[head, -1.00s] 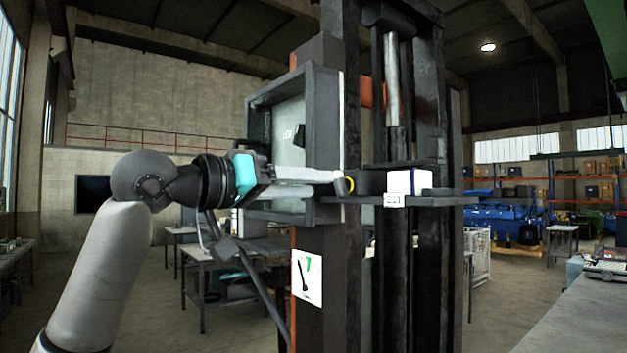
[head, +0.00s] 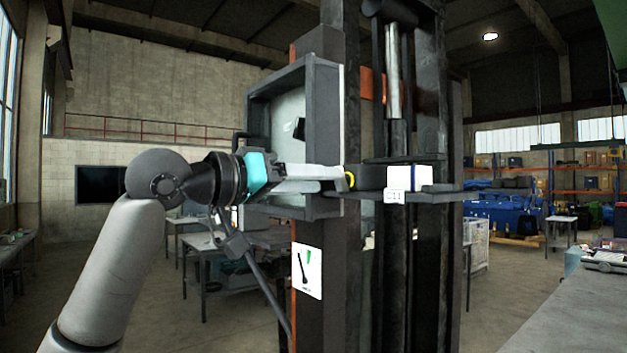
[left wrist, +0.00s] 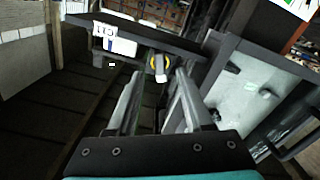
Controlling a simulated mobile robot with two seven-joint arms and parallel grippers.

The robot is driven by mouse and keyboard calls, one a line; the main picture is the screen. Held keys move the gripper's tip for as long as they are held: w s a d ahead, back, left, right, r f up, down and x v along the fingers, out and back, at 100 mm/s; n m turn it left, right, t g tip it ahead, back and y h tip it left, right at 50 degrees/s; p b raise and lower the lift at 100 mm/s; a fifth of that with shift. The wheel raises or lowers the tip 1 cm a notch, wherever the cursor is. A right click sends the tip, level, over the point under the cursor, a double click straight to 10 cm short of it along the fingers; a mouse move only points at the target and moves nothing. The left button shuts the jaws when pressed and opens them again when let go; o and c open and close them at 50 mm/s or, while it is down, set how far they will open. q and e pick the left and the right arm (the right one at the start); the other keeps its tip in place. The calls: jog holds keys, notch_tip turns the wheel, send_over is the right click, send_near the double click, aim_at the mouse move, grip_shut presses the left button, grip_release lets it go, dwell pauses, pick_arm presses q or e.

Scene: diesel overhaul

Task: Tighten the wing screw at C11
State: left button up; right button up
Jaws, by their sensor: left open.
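The wing screw (head: 350,180) shows as a small yellow ring at the left end of a dark block on the press frame. In the left wrist view, the wing screw (left wrist: 160,68) has a pale grip below its yellow ring. A white tag (head: 394,197), which seems to read C11, hangs from the shelf edge to its right. My left gripper (head: 338,178) reaches in from the left, its tips close to the screw. In the left wrist view, the left gripper (left wrist: 159,80) is open, with the screw centred between the finger lines near the tips. Contact cannot be told. My right gripper is not in view.
A grey open-fronted box (head: 325,130) on the post stands close behind my left gripper. A dark shelf (head: 440,190) carries a white and blue block (head: 416,178). A grey bench (head: 585,315) stands at the lower right.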

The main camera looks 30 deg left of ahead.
pick_arm(q)
jog(key=shift+w+d, duration=0.1)
jog(key=shift+w, duration=0.05)
jog(key=shift+p+x, duration=1.4)
jog(key=shift+x, duration=0.45)
grip_shut()
dwell(0.7)
jog(key=m, duration=0.4)
jog(key=shift+m, duration=0.4)
